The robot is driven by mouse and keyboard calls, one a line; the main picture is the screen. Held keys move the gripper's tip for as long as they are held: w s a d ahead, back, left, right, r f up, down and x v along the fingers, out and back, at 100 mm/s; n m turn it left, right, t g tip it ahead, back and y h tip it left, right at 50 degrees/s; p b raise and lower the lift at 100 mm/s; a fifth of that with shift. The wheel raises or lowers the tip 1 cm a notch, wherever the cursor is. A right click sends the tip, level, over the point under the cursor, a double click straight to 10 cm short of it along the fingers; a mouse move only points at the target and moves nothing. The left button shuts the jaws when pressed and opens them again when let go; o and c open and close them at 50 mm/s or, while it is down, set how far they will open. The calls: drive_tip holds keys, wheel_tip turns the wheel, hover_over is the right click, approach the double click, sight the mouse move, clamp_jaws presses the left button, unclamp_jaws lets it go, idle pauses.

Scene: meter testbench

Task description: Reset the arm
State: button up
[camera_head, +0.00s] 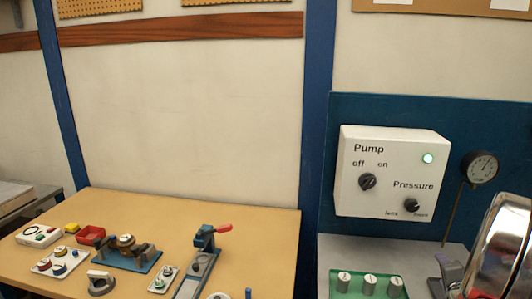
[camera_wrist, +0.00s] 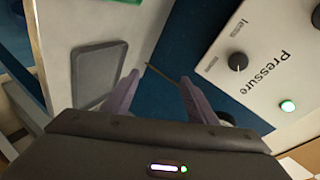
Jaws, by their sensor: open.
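My gripper (camera_wrist: 160,78) shows in the wrist view with its two pale purple fingers apart and nothing between them. Beyond the fingers is the blue back panel (camera_wrist: 190,45). The white pump box (camera_wrist: 262,75) is to the right of the fingers, with its Pressure knob (camera_wrist: 237,61) and a lit green lamp (camera_wrist: 287,106); the fingers appear apart from it. In the head view the pump box (camera_head: 388,200) hangs on the blue panel, with the pump knob (camera_head: 367,181) and Pressure knob (camera_head: 412,205).
A round gauge (camera_head: 480,167) stands right of the box. A green tray (camera_head: 345,292) with several grey-white knobbed parts is below it. A large shiny round body (camera_head: 503,255) fills the lower right.

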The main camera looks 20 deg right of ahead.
drive_tip(key=s+a+f+n+g+y, duration=0.1)
drive_tip(key=a+n+g+y, duration=0.15)
drive_tip(key=a+n, duration=0.45)
drive_tip(key=s+a+n+g+y, duration=0.2)
drive_tip(key=a+n+g, duration=0.15)
drive_tip(key=a, duration=0.65)
drive_tip(key=a+r+n+y, duration=0.1)
drive_tip(key=a+r+n, duration=0.3)
drive_tip(key=a, duration=0.8)
drive_tip(key=s+a+r+n+t+y, duration=0.1)
drive_tip(key=a+r+n, duration=0.3)
drive_tip(key=a, duration=0.9)
drive_tip(key=a+r+n+y, duration=0.3)
drive_tip(key=a+n, duration=0.1)
drive_tip(key=a, duration=0.8)
drive_tip(key=shift+s+a+r+t, duration=0.15)
drive_tip(key=shift+s+r+t, duration=0.15)
drive_tip(key=shift+r+t, duration=0.1)
